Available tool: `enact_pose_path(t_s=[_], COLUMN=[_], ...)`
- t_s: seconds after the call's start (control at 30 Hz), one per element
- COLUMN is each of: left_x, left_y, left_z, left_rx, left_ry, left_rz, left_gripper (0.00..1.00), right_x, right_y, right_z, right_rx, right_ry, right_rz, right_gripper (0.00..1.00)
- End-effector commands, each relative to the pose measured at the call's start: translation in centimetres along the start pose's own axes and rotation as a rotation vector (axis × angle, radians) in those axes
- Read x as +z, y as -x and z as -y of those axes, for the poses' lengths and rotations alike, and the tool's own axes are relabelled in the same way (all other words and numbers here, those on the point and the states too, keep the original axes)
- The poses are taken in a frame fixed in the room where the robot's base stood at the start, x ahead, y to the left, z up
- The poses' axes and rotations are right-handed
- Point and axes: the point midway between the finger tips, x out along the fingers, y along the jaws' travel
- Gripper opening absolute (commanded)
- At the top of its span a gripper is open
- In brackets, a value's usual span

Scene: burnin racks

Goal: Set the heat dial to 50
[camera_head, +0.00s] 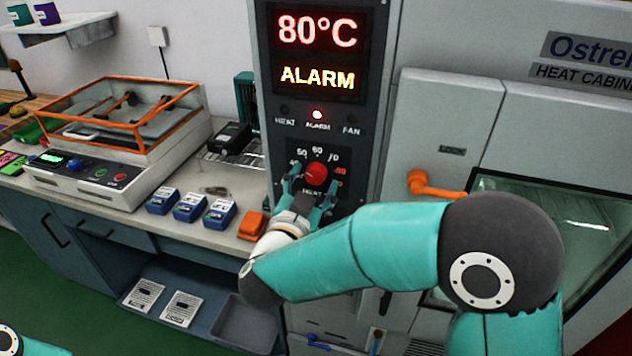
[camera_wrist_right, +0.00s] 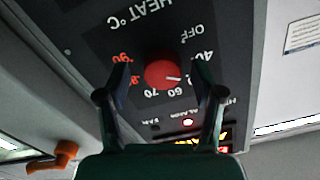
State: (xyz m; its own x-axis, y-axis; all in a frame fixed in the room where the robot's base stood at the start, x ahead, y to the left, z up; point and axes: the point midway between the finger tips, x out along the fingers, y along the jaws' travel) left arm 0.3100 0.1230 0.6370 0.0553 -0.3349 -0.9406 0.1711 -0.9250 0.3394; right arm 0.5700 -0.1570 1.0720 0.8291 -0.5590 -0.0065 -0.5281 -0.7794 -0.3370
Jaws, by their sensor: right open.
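The red round heat dial (camera_head: 316,174) is on the dark control panel of the heat cabinet, with numbers around it. In the right wrist view the dial (camera_wrist_right: 161,74) appears upside down, and its white mark points about towards the partly hidden 50, next to the 60. My right gripper (camera_head: 306,191) is open in front of the panel. In the wrist view its two fingers (camera_wrist_right: 163,72) stand on either side of the dial, with gaps between them and it. The display (camera_head: 317,32) reads 80°C and ALARM (camera_head: 317,77). My left gripper is out of view.
The red alarm light (camera_head: 317,114) is lit between HEAT and FAN. An orange door handle (camera_head: 436,187) is to the right of the panel. A bench at left holds an orange-framed shaker (camera_head: 130,115), several blue boxes (camera_head: 190,206) and an orange block (camera_head: 251,225).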

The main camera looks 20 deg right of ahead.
Motion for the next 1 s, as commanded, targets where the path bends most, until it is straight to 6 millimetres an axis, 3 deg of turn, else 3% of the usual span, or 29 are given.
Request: enact_pose_path(t_s=[0.2, 0.37, 0.8, 1.0], left_x=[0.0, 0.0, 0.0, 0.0], left_y=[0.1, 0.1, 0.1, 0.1], left_z=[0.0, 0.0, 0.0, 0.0], left_rx=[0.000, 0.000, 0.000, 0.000], left_ry=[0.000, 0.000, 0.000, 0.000], left_rz=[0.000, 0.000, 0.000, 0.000], left_gripper=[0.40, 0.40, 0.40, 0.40], right_x=[-0.2, -0.2, 0.0, 0.0], right_y=[0.2, 1.6, 9.9, 11.9], right_z=[0.1, 0.2, 0.1, 0.0], right_rx=[-0.002, -0.004, -0.006, -0.002], right_ry=[-0.003, -0.004, -0.001, 0.000], right_rz=[-0.004, -0.003, -0.001, -0.001], right_gripper=[0.67, 0.67, 0.67, 0.67])
